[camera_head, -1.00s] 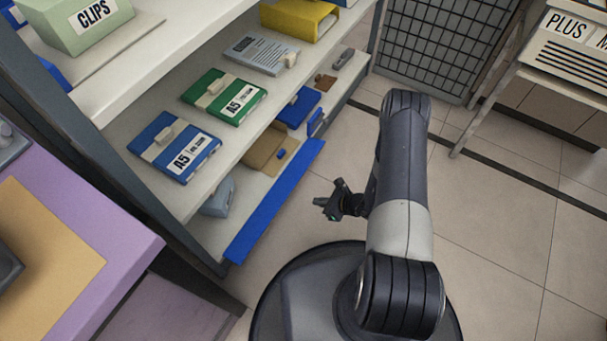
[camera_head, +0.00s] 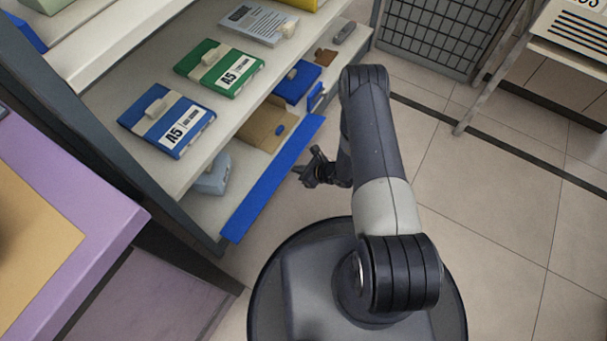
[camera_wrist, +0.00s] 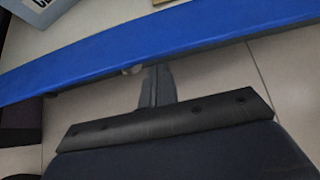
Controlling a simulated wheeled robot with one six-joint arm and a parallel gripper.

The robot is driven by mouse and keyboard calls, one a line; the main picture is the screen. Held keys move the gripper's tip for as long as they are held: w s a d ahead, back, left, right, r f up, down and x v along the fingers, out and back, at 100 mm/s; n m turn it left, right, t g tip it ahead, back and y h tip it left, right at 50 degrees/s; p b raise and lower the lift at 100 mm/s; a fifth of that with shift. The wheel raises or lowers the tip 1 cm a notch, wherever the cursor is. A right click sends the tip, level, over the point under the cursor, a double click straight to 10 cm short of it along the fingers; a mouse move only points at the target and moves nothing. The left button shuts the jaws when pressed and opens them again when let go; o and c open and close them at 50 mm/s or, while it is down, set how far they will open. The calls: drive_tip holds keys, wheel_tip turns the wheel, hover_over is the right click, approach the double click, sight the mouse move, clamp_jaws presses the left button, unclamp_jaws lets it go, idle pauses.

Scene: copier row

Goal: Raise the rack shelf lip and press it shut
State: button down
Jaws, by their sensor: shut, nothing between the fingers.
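The rack shelf lip is a long blue strip (camera_head: 272,182) along the front edge of the lowest rack shelf, folded down and outward. In the wrist view the blue lip (camera_wrist: 160,47) crosses the picture as a broad band. My gripper (camera_head: 303,172) is just off the lip's front side, toward its far half. In the wrist view my shut fingers (camera_wrist: 157,84) point at the lip's near edge, with their tips at or just under it. I cannot tell whether they touch it. Nothing is held.
On the lower shelf are a blue-grey item (camera_head: 214,176), a brown folder (camera_head: 266,122) and a blue box (camera_head: 297,82). The shelf above holds a blue A5 pack (camera_head: 167,119) and a green A5 pack (camera_head: 219,68). A purple table (camera_head: 110,215) stands left.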

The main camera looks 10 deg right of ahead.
drive_tip(key=shift+a+r, duration=0.1)
drive_tip(key=shift+r, duration=0.3)
